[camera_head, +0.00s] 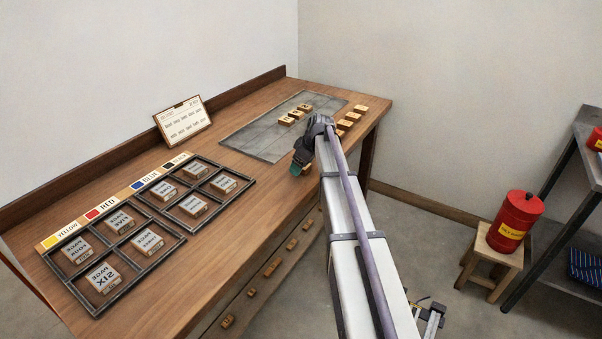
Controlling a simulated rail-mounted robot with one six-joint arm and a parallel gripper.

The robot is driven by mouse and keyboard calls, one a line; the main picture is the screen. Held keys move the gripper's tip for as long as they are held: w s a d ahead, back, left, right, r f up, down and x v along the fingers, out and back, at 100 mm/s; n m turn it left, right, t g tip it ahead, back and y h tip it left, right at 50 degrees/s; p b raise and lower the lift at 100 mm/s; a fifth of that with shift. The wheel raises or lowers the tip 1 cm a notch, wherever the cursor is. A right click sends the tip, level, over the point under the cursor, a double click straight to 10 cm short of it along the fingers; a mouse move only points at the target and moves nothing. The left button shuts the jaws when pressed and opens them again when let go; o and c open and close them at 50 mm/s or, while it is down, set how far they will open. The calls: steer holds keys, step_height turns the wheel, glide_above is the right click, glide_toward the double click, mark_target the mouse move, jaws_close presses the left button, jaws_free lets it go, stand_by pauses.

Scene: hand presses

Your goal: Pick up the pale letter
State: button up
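Small tan wooden letter blocks stand in two groups at the far end of the wooden bench. One group of blocks (297,114) is in a short row on the grey slab. The other group of blocks (353,116) is on bare wood near the right edge, partly hidden by my arm. The letters are too small to read, and I cannot tell which one is the pale letter. My gripper (297,168) hangs over the bench's front edge, nearer than both groups and apart from them. Its fingers are too small and turned away to show whether they are open.
A grey slab (254,139) lies flat on the bench. Left of it are two black divided trays (167,255) of labelled blocks, colour-label strips and a leaning framed card (184,121). A red can (515,221) stands on a stool at right, beside a metal shelf.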

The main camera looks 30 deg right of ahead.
steer(key=c, duration=1)
